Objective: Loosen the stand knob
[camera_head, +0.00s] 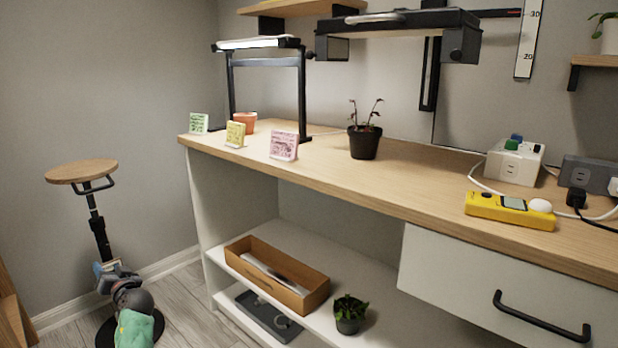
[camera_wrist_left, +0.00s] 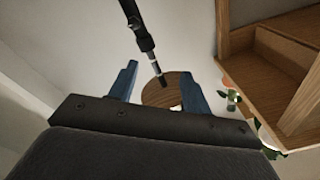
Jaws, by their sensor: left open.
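The plant stand has a round wooden top (camera_head: 82,171), a dark post (camera_head: 100,235) and a round black base (camera_head: 158,325) at the far left. My left gripper (camera_head: 106,270) is low at the post, above the base, and looks open. In the left wrist view the open blue fingers (camera_wrist_left: 158,72) point toward the post (camera_wrist_left: 142,38), with the wooden disc (camera_wrist_left: 165,95) seen beyond, between them. Whether the fingers touch the post is unclear. My right gripper is not in view.
The bench (camera_head: 398,178) stands right of the stand, with open shelves below. They hold a cardboard tray (camera_head: 312,296) and a small potted plant (camera_head: 349,314). The wall is close behind the stand. A wooden piece (camera_head: 12,312) is at the left edge.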

